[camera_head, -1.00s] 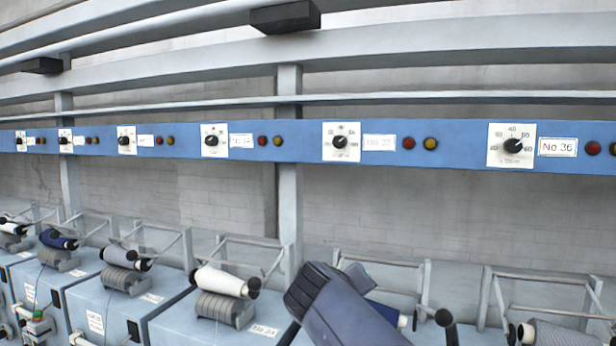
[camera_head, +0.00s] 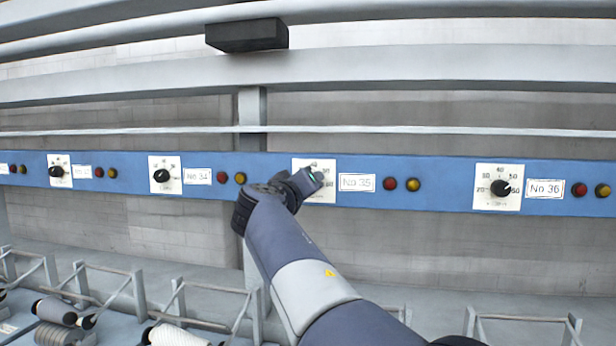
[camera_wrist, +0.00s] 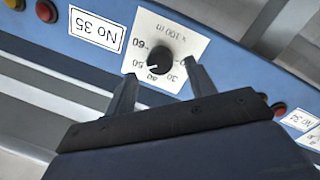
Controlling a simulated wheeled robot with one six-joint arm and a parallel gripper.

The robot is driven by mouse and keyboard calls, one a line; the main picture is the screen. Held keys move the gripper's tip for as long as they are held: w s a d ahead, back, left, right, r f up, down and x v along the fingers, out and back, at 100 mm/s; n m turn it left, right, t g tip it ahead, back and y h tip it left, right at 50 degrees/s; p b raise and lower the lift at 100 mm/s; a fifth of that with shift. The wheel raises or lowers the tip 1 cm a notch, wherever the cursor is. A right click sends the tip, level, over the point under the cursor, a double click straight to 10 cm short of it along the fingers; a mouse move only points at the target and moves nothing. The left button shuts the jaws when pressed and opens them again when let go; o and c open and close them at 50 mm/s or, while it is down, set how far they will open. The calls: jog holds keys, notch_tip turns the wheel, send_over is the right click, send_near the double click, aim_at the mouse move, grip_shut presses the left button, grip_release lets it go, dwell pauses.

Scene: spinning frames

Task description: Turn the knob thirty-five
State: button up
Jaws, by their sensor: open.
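The knob of No 35 (camera_wrist: 159,60) is a round black knob on a white square dial plate (camera_wrist: 178,32), beside the label "No 35" (camera_wrist: 95,29). The wrist view shows them upside down. The knob's white mark points at about the 50 side of the scale. My gripper (camera_wrist: 160,70) is open, its two dark fingers spread on either side of the knob, over the plate; I cannot tell whether they touch it. In the head view my gripper (camera_head: 313,181) covers the knob, and only part of the dial plate (camera_head: 327,165) shows.
The blue panel rail (camera_head: 440,190) carries neighbouring dials No 34 (camera_head: 163,175) and No 36 (camera_head: 502,188). A red lamp (camera_head: 390,184) and a yellow lamp (camera_head: 413,185) sit right of the No 35 label. Bobbin frames (camera_head: 210,310) stand below.

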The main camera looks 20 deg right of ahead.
jog(key=x, duration=0.2)
jog(key=shift+w+d+p, duration=0.25)
jog(key=shift+w+p, duration=0.05)
jog(key=shift+p, duration=0.05)
jog(key=shift+c, duration=0.3)
jog(key=c, duration=0.9)
